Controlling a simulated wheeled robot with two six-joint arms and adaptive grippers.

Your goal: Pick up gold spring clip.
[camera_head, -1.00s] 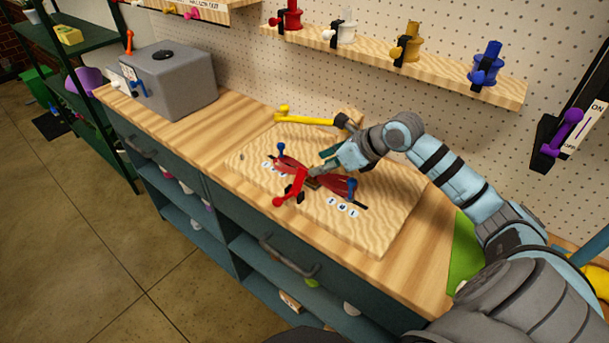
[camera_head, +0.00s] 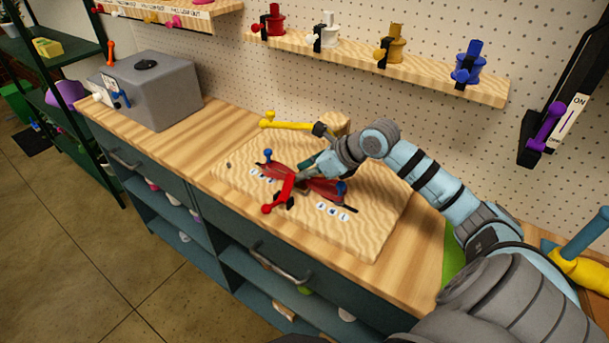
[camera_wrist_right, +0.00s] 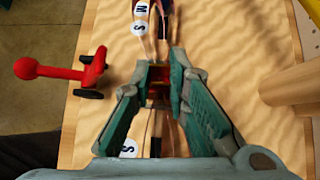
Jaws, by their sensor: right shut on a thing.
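My right gripper (camera_head: 303,177) is low over the wooden board, among dark red folded pieces (camera_head: 322,190). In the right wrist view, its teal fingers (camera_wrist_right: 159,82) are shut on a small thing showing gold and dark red. I take this for the gold spring clip (camera_wrist_right: 158,91), mostly hidden between the fingers. In the head view the gripper hides it. A red tool with a round knob (camera_head: 281,195) lies beside the gripper and also shows in the right wrist view (camera_wrist_right: 62,72), apart from the fingers. My left gripper is not in view.
The wooden board (camera_head: 372,236) has letter labels (camera_head: 333,212) and blue knobs. A yellow-handled tool (camera_head: 285,125) lies behind the gripper. A grey box (camera_head: 150,88) stands at the left. A wall shelf (camera_head: 430,80) holds coloured holders. The counter between box and board is clear.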

